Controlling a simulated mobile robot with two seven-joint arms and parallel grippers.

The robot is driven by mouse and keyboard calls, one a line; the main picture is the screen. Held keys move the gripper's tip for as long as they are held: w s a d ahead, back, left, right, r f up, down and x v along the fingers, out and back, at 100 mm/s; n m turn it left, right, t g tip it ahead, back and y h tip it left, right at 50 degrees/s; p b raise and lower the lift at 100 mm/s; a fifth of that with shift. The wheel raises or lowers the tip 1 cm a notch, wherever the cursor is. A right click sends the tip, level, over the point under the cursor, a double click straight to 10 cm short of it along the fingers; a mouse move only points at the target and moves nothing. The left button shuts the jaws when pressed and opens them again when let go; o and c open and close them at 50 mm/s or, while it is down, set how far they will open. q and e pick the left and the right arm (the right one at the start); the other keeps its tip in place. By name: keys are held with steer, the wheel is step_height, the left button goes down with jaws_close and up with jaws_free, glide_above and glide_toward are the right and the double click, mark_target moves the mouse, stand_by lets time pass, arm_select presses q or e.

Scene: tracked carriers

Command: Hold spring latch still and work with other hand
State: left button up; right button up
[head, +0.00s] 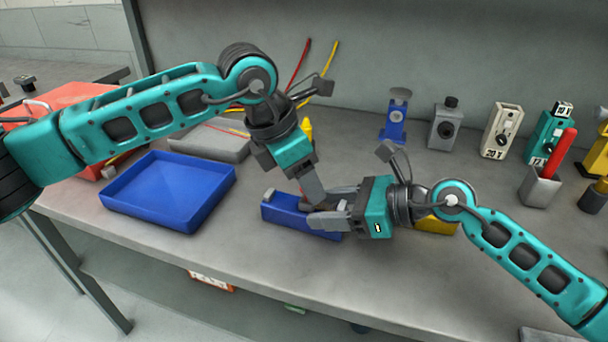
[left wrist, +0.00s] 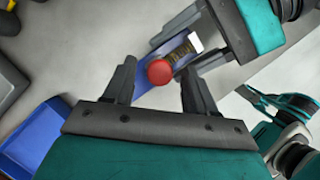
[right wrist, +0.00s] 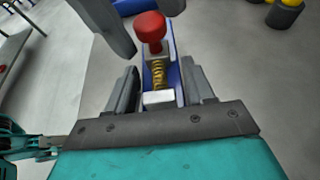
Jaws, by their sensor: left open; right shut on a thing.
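The spring latch (head: 284,216) is a long blue housing on the grey bench. In the right wrist view it shows a brass spring (right wrist: 158,74), a white block (right wrist: 158,98) and a red knob (right wrist: 150,27). My right gripper (head: 328,215) is shut on the latch, with one finger along each side of the housing (right wrist: 173,75). My left gripper (head: 316,198) is open above the latch. In the left wrist view the red knob (left wrist: 159,71) lies between the lines of its fingers; I cannot tell whether they touch it.
An empty blue tray (head: 125,205) lies left of the latch, with a grey case (head: 215,140) and a red box (head: 65,104) behind. Several small devices stand along the back right, near a grey holder with a red handle (head: 563,155).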

arm_select(q)
steer(key=shift+c, duration=0.2)
jaws_close()
stand_by(0.3)
